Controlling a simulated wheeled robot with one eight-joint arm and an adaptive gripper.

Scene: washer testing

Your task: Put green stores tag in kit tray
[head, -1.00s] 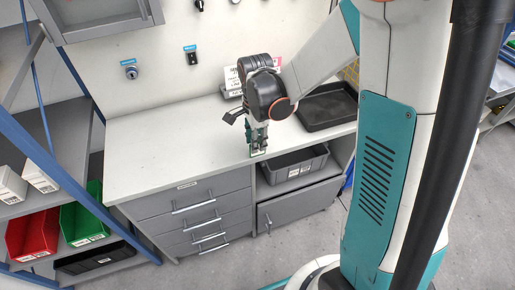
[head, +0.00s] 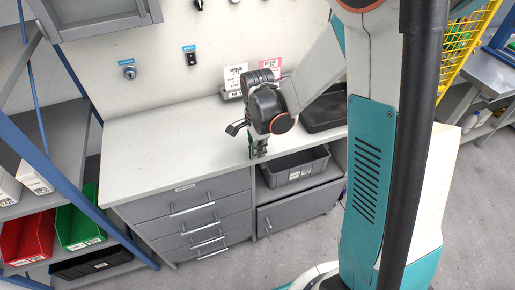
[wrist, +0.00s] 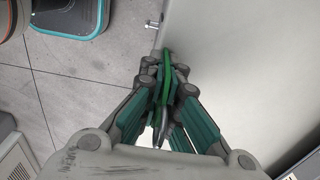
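My gripper (head: 259,150) is at the front edge of the grey workbench, above the open cubby. In the wrist view its fingers (wrist: 166,85) close together on the bright green tag (wrist: 167,60), which stands on edge between the fingertips. A grey metal piece (wrist: 161,128) hangs between the fingers. In the head view only a thin green strip (head: 250,146) shows beside the fingers. A shallow black tray (head: 325,117), likely the kit tray, lies on the bench to the right, partly hidden by my arm.
The workbench top (head: 170,145) is clear to the left. A grey bin (head: 295,172) sits in the cubby under the bench. Label cards (head: 234,80) stand at the back. Red (head: 28,238) and green (head: 78,228) bins are on the left shelf.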

